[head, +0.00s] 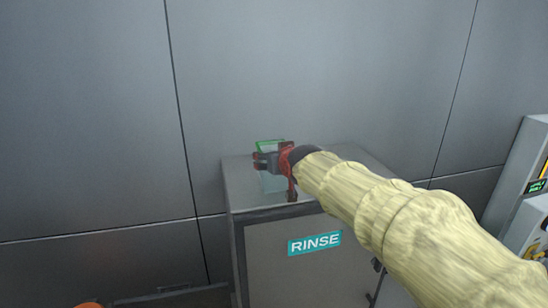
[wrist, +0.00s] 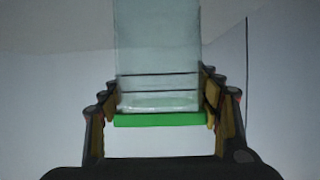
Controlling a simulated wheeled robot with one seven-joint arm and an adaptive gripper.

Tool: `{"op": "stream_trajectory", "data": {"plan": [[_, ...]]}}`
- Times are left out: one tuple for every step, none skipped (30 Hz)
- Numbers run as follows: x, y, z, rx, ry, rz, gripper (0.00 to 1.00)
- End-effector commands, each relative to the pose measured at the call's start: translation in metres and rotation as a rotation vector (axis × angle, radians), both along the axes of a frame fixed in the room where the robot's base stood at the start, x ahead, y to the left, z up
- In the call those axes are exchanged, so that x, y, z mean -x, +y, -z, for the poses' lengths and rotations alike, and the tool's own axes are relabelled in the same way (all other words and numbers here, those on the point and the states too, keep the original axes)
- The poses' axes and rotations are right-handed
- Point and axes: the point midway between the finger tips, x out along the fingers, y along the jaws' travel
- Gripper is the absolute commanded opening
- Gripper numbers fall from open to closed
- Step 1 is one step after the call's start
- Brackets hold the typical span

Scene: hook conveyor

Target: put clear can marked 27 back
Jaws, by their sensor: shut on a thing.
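A clear can (head: 272,182) with a green end is between the fingers of my gripper (head: 272,163), over the top of the cabinet marked RINSE. In the wrist view the clear can (wrist: 158,60) stands between both fingers of my gripper (wrist: 160,108), with its green end (wrist: 160,120) nearest the palm. My gripper is shut on it. No number can be read on the can. I cannot tell whether the can touches the cabinet top.
The grey cabinet (head: 300,262) with a teal RINSE label (head: 314,243) stands against a grey panelled wall (head: 310,70). White equipment (head: 525,195) with a small green display stands at the right edge. An orange object (head: 88,305) shows at the bottom left.

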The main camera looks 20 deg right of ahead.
Motion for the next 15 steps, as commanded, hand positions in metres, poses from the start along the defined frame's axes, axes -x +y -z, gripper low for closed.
{"op": "stream_trajectory", "data": {"plan": [[0.0003,0.0002,0.0007,0.000,-0.002,0.000,0.15],[0.0003,0.0002,0.0016,0.000,-0.003,0.000,0.15],[0.0004,0.0003,0.0020,0.000,-0.003,0.000,0.15],[0.0003,0.0003,0.0020,0.000,-0.003,0.000,0.15],[0.0003,0.0003,0.0020,0.000,-0.003,0.000,0.15],[0.0004,0.0004,0.0021,0.000,-0.003,0.000,0.15],[0.0004,0.0004,0.0021,0.000,-0.003,0.000,0.15],[0.0004,0.0004,0.0021,0.000,-0.003,0.000,0.15],[0.0003,0.0004,0.0024,0.000,-0.003,-0.001,0.15],[0.0004,0.0004,0.0029,0.000,-0.003,-0.001,0.15],[0.0004,0.0004,0.0037,0.000,-0.003,-0.001,0.15],[0.0003,0.0004,0.0049,0.000,-0.003,-0.001,0.15],[0.0003,0.0004,0.0056,0.000,-0.003,-0.001,0.15],[0.0004,0.0004,0.0055,0.000,-0.001,-0.001,0.65],[0.0004,0.0004,0.0050,0.000,-0.001,-0.001,0.67]]}}
